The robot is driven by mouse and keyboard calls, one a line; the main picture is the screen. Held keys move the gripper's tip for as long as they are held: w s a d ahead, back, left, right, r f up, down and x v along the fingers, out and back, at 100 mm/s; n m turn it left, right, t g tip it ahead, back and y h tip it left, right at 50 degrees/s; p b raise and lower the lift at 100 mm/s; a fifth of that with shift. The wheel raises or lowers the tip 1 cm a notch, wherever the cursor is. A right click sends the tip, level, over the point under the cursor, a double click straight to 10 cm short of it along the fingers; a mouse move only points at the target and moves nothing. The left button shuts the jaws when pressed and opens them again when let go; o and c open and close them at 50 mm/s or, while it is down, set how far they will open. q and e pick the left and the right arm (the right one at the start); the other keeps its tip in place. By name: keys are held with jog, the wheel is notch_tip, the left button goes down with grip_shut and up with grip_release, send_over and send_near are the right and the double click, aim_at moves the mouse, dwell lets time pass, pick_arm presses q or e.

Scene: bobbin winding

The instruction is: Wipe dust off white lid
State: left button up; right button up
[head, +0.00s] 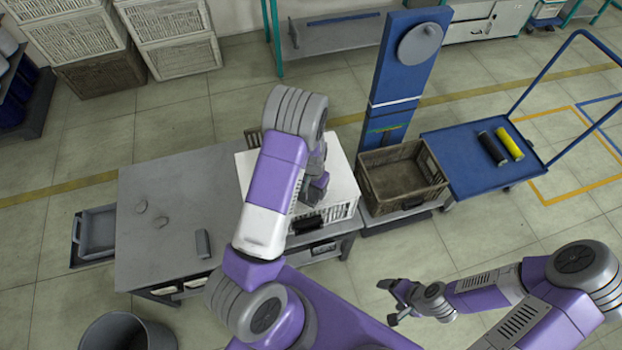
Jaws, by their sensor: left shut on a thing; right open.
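The white lid (343,176) lies on top of a white slatted crate (341,212) on the grey table. My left arm crosses over it and hides its left and middle part. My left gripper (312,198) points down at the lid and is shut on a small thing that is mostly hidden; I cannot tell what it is. A black piece (308,223) shows just below it at the lid's front edge. Dust on the lid cannot be made out at this size. My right gripper (392,298) is open and empty over the floor at the lower right.
The grey table (165,245) carries several small grey pieces at its left. A brown crate (392,196) stands right of the white crate, before a blue post (398,85). A blue cart (462,168) holds a black and a yellow roll. A dark bin (122,332) stands lower left.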

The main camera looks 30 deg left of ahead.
pick_arm(q)
jog(key=shift+r+p, duration=1.7)
jog(key=shift+r, duration=0.9)
jog(key=shift+f, duration=0.1)
